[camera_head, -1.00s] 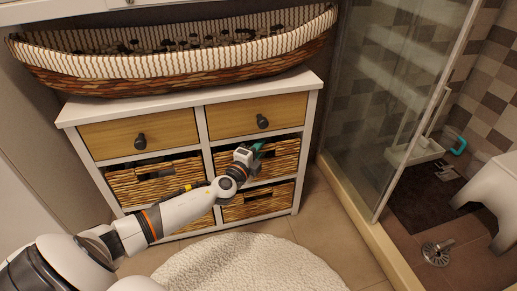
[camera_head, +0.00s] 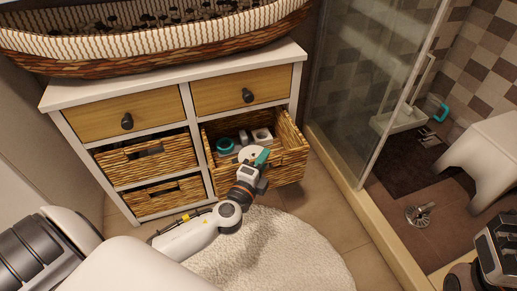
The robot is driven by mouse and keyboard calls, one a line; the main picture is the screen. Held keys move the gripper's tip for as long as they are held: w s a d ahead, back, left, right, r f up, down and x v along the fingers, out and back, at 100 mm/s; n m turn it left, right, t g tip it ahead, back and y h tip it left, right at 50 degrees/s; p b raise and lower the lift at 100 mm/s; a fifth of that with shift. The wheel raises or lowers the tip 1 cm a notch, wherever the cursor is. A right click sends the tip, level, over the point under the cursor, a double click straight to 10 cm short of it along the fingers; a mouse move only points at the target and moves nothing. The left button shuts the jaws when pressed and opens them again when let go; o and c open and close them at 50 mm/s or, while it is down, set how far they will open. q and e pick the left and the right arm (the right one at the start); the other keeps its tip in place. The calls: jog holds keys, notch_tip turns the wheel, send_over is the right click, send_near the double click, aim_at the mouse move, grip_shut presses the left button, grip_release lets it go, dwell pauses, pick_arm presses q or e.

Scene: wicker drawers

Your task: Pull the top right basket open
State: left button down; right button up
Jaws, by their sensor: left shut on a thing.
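The top right wicker basket (camera_head: 283,168) is pulled well out of the white cabinet, below the right wooden drawer. Several small items, among them a teal ring-shaped one (camera_head: 225,146), show inside it. My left gripper (camera_head: 258,160) is at the basket's front left rim and shut on it; the fingertips are partly hidden by the gripper body. My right gripper (camera_head: 492,250) shows only in part at the lower right edge, far from the basket; its fingers cannot be made out clearly.
The top left basket (camera_head: 150,157) and the bottom left basket (camera_head: 163,196) are in the cabinet (camera_head: 198,110). A long woven basket (camera_head: 130,62) lies on top. A pale round rug (camera_head: 290,255) covers the floor in front. A glass shower wall (camera_head: 365,90) stands at the right.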

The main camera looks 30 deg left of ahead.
pick_arm(q)
jog(key=shift+s+d, duration=0.25)
jog(key=shift+d, duration=0.05)
jog(key=c, duration=1.3)
grip_release()
jog(key=s, duration=0.8)
jog(key=s+d, duration=0.1)
jog(key=s, duration=0.3)
